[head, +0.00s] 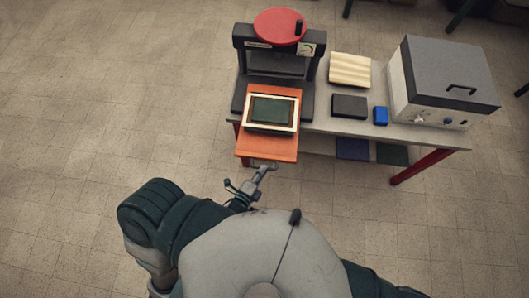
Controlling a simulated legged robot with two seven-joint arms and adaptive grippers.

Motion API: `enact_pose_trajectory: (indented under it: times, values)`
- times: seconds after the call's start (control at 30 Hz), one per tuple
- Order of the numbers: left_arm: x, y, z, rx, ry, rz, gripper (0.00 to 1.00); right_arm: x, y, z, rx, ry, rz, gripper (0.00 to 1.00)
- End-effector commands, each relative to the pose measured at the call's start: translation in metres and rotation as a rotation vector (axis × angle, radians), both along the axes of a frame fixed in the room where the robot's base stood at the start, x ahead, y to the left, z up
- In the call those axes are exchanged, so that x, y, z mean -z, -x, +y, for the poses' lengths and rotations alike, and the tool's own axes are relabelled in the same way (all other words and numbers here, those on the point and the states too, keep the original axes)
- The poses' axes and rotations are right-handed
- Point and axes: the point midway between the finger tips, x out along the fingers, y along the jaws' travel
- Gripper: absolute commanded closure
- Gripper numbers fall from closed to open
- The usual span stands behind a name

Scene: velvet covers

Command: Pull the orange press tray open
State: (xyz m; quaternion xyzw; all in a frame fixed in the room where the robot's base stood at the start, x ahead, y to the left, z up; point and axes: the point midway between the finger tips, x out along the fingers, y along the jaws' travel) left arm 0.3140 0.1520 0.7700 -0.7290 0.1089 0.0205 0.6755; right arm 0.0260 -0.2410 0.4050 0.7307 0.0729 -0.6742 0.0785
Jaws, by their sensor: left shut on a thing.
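The orange press tray (268,155) sticks out toward me from the dark press (240,64), past the front edge of the table. A framed dark green cover (270,110) lies on the tray. My left gripper (261,168) is at the tray's near edge, shut on what looks like its handle, which is small and partly hidden by the fingers. My right gripper is not in view.
The press has a red wheel (277,25) on top. The floor in front is clear.

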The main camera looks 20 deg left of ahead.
Motion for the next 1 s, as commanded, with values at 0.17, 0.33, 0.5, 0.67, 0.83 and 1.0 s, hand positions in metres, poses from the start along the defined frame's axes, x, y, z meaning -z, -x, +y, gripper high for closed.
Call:
enact_pose_trajectory:
  times: [0.17, 0.33, 0.5, 0.67, 0.83, 1.0]
  values:
    - [0.002, 0.021, 0.001, -0.014, -0.013, 0.01, 1.0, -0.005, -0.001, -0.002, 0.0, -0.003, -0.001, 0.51]
    - [0.003, 0.029, -0.001, -0.014, -0.015, 0.011, 1.0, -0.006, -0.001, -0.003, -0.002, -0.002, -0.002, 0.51]
    - [0.003, 0.03, -0.001, -0.013, -0.012, 0.009, 1.0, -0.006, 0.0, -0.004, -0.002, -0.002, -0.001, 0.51]
    - [0.003, 0.029, 0.0, -0.013, -0.012, 0.009, 1.0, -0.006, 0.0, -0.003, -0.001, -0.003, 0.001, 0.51]
    - [0.003, 0.029, 0.0, -0.013, -0.014, 0.008, 0.61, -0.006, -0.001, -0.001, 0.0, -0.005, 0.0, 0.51]
    - [0.002, 0.029, -0.002, -0.012, -0.013, 0.006, 0.61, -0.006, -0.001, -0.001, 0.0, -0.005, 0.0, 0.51]
